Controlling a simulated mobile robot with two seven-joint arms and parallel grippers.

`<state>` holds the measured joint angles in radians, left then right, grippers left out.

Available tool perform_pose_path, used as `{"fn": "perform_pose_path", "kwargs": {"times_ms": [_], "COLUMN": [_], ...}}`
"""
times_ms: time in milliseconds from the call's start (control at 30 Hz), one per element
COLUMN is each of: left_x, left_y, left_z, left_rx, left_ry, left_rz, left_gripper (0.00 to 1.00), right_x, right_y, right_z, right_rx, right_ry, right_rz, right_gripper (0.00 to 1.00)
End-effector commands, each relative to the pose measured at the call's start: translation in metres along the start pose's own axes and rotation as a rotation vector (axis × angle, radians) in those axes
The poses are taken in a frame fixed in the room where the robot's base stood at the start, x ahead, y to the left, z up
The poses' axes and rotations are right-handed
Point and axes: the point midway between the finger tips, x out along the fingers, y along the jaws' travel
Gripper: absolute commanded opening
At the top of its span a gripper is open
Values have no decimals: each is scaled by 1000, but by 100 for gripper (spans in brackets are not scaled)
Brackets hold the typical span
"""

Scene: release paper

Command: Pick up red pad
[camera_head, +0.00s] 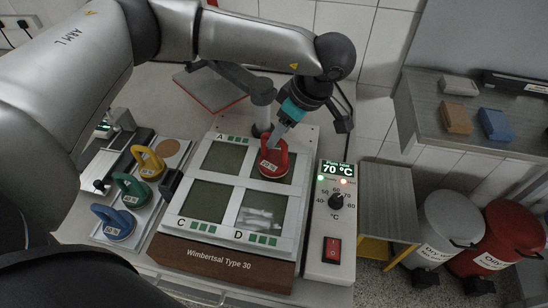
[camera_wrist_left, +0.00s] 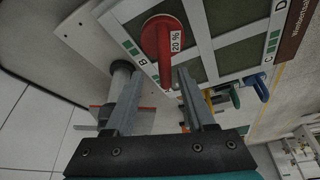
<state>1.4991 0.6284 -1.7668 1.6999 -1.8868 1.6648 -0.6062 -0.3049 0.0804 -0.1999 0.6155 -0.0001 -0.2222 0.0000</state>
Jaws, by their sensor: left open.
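The red pad (camera_head: 272,165), with an upright handle and a "20 %" label, rests on the upper right panel, B, of the Wimbertsal Type 30 device (camera_head: 226,256). My left gripper (camera_head: 277,140) is just above the pad, near its handle. In the left wrist view the red pad (camera_wrist_left: 164,36) shows just beyond the fingertips of the open gripper (camera_wrist_left: 156,78). The handle's end appears between the two fingers, which are apart from each other and not closed on it. Contact cannot be told. My right gripper is not in view.
Yellow (camera_head: 148,162), green (camera_head: 132,190) and blue (camera_head: 114,222) pads stand in a rack left of the device. A control box (camera_head: 326,240) reading 70 °C is on its right. A shelf (camera_head: 455,95) with blocks and two bins (camera_head: 445,225) are farther right.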

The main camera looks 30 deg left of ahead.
Motion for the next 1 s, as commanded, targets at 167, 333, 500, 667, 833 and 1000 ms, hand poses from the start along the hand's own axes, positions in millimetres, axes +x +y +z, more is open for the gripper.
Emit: {"fn": "perform_pose_path", "kwargs": {"times_ms": [167,333,500,667,833,1000], "left_x": [12,38,54,56,56,55], "left_y": [-3,-9,-8,-8,-8,-8], "left_z": [-2,-6,-4,-4,-4,-4], "left_rx": [0,-1,-1,0,0,0], "left_ry": [1,1,-1,0,0,0], "left_rz": [-3,-3,-2,-1,-1,-1], "left_gripper": [55,55,55,55,45,26], "right_x": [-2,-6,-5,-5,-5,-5], "right_y": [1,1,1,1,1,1], "right_z": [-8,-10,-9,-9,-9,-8], "right_rx": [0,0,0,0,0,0], "right_ry": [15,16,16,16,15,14], "right_rz": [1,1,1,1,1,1], "right_gripper": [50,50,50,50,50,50]}}
